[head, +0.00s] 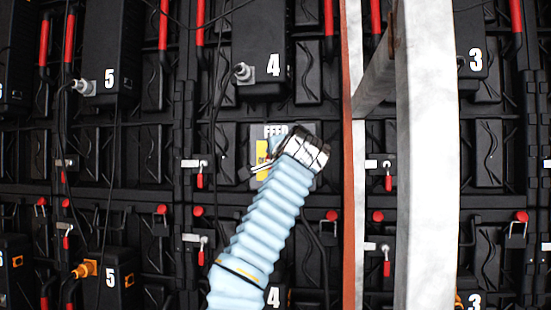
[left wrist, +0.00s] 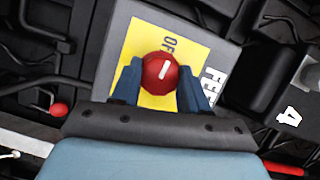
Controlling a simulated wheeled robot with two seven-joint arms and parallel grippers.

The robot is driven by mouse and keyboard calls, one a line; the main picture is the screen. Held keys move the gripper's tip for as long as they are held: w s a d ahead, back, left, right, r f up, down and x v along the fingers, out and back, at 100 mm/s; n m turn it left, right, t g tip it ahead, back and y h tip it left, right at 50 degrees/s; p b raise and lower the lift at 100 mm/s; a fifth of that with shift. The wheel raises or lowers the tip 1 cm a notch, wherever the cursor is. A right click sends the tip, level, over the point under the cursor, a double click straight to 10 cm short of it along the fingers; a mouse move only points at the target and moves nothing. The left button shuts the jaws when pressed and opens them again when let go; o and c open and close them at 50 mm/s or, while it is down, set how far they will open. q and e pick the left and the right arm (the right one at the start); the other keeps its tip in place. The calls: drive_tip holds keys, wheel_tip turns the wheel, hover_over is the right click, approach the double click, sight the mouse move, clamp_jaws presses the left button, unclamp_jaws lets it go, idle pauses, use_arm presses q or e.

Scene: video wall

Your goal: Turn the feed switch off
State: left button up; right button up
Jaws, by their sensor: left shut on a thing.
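The feed switch is a red round knob (left wrist: 160,73) with a white line, on a yellow plate (left wrist: 128,52) fixed to a grey panel (left wrist: 224,50) lettered FEED. In the left wrist view the two blue fingers of my left gripper (left wrist: 161,76) are shut on the knob from both sides. The white line runs roughly toward the partly readable "OF" lettering (left wrist: 168,43). My right gripper is not in view.
A white post (head: 427,160) and a thin orange-edged upright (head: 352,200) stand right of my arm. Black numbered boxes (head: 258,45), hanging cables (head: 215,130), and red-tipped latches (head: 200,180) surround the panel.

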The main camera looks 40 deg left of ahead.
use_arm(q)
drive_tip(key=shift+f+n, duration=0.15)
drive_tip(key=shift+n, duration=0.25)
drive_tip(key=o, duration=1.1)
drive_tip(key=shift+c, duration=0.2)
drive_tip(key=b+v, duration=0.3)
drive_tip(key=v, duration=1.1)
drive_tip(key=shift+r, duration=0.3)
drive_tip(key=shift+a, duration=0.2)
